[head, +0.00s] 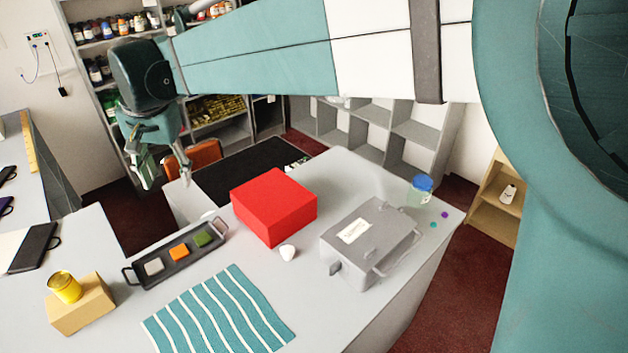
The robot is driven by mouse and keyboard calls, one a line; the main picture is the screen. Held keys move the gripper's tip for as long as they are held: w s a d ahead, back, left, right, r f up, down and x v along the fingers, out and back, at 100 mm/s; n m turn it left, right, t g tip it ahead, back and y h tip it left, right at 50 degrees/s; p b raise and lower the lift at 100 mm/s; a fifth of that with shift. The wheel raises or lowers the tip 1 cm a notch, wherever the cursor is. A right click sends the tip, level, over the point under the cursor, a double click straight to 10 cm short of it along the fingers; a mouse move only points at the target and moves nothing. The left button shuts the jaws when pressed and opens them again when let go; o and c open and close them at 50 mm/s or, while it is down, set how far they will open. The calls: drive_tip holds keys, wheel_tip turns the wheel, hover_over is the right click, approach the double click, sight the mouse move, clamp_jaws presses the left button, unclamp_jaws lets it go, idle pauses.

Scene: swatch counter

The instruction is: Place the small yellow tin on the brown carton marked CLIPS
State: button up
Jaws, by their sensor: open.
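The small yellow tin (65,287) is at the lower left in the head view. It stands on top of a brown carton (82,308), towards the carton's left back side. No CLIPS marking can be read on the sides that show. My gripper (167,180) is open and empty, with its fingers hanging downward at the upper left. It is well apart from the tin and the carton and lies behind them in the picture.
A red box (274,208), a grey case (368,243), a striped cloth (219,312) and a blue-lidded jar (420,190) occupy the counter. A dark notebook (35,246) lies behind the carton.

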drive_tip(key=s+d+r+t, duration=0.1)
drive_tip(key=d+r+t, duration=0.1)
drive_tip(key=d, duration=3.2)
drive_tip(key=s+d+f+t, duration=0.1)
drive_tip(key=s+d+f, duration=0.2)
drive_tip(key=s+d, duration=0.2)
drive_tip(key=s+d+f+t+h, duration=0.1)
drive_tip(key=s+d+f, duration=0.2)
drive_tip(key=d, duration=0.9)
drive_tip(key=s+d+f+t, duration=0.1)
drive_tip(key=s+d+f, duration=0.3)
drive_tip(key=s+d, duration=0.4)
drive_tip(key=shift+d+t+h, duration=0.3)
drive_tip(key=shift+d, duration=0.2)
